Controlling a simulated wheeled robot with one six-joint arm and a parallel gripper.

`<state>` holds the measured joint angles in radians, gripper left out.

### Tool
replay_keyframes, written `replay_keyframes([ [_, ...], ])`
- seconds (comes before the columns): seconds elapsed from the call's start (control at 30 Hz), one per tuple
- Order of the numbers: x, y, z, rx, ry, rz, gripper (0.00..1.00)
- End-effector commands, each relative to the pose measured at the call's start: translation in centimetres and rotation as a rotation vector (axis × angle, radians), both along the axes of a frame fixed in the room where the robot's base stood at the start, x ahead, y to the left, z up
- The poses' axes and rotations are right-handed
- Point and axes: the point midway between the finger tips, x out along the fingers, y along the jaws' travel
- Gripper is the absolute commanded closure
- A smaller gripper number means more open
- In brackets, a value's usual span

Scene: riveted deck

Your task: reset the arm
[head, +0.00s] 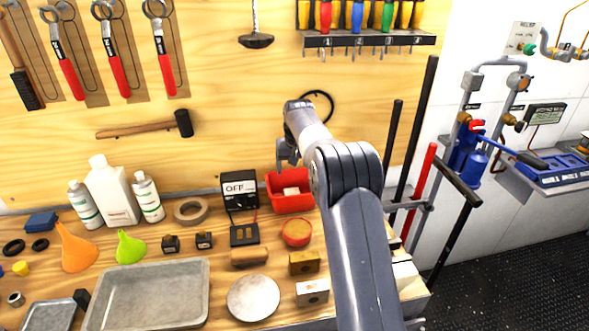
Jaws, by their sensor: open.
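My arm rises from the bottom of the head view, bends at a large dark joint and reaches away over the right part of the wooden workbench (215,265).
A hammer (150,128) and a screwdriver rack (368,40) hang behind. Upright bars (416,150) stand close right of my arm. Dark floor (510,245) lies right.

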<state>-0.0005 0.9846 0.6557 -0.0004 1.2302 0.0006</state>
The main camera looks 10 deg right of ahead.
Motion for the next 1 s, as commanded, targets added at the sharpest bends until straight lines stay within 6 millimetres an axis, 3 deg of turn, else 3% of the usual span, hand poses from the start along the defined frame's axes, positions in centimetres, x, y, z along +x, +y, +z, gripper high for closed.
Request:
replay_keyframes([
  [0.2, 0.1, 0.0, -0.3, 0.000, 0.000, 0.000, 0.25],
  [0.37, 0.5, 0.0, -1.9, 0.000, 0.004, 0.000, 0.25],
  [1.0, 3.2, 0.0, -12.8, 0.000, 0.001, 0.000, 0.25],
])
